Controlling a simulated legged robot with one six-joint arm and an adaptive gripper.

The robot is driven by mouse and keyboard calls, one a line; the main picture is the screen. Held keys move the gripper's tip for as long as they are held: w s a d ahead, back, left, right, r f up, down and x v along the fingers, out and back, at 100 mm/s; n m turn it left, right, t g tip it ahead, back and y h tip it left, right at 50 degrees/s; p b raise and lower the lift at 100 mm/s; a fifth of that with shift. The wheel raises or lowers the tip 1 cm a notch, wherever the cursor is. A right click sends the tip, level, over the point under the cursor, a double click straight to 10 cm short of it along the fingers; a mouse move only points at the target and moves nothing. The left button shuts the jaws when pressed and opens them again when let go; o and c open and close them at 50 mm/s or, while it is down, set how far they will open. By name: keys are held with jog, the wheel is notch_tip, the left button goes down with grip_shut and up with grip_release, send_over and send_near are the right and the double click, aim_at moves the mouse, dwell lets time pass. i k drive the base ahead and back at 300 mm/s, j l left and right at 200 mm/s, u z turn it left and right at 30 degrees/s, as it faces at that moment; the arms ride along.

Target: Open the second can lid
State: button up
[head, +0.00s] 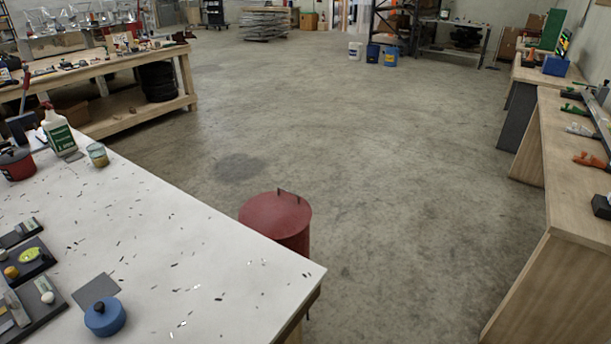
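A dark red can (290,236) stands on the floor just beyond the near right corner of the white table. Its round lid (272,212) lies flat on top and looks closed, with a thin upright handle or bracket at its far edge. The can's lower left side is hidden by the table. On the table are a small blue lidded pot (105,319) at the front and a red pot with a dark lid (17,165) at the left edge; both look closed. My gripper is not in view.
The white table (180,240) fills the lower left, scattered with small metal shavings. A spray bottle (58,132) and a jar (97,154) stand at its back. Wooden benches (566,195) line the right side. The concrete floor (400,180) between is clear.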

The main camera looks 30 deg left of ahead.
aim_at(277, 215)
jog(key=i+u, duration=0.25)
jog(key=i, duration=0.45)
jog(key=i+l+u, duration=0.25)
jog(key=i, duration=0.45)
jog(key=i+j+u, duration=0.15)
jog(key=i+u, duration=0.8)
jog(key=i+l+u, duration=0.15)
jog(key=i+u, duration=0.35)
